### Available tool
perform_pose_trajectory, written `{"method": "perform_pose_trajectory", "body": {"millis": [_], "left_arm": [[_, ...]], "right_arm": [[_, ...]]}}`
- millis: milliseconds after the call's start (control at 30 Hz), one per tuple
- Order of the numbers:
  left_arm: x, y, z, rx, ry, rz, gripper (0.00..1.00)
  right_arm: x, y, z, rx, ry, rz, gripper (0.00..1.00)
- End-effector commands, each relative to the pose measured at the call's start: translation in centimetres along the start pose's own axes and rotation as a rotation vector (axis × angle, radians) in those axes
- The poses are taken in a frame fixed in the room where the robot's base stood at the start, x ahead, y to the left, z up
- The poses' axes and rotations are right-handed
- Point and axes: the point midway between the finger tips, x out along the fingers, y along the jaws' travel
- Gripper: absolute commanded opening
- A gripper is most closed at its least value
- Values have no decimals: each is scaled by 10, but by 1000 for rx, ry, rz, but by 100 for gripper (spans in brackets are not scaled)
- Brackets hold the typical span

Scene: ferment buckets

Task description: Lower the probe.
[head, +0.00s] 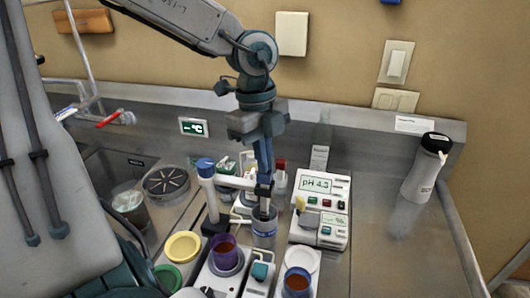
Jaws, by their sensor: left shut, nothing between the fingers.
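The pH meter (319,208) reads 4.3 on the back right of the counter. A probe stand with a blue-capped white post (209,190) stands left of it, and its white arm (236,182) reaches right toward my gripper. My left gripper (264,192) points straight down at the end of this arm, shut and empty. My right gripper is not in view.
A purple cup (224,250) and a cup of reddish liquid (297,281) stand in front. Yellow (183,247) and green (168,277) round pieces lie left. A sink is at left.

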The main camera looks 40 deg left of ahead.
Motion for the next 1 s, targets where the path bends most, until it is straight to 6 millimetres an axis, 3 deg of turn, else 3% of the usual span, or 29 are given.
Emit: {"method": "perform_pose_trajectory", "body": {"millis": [267,833,1000], "left_arm": [[0,0,0,0,0,0,0],[-43,0,-6,0,-1,0,0],[-47,0,-7,-1,0,0,0]], "right_arm": [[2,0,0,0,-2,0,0],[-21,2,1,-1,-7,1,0],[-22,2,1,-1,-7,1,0]]}}
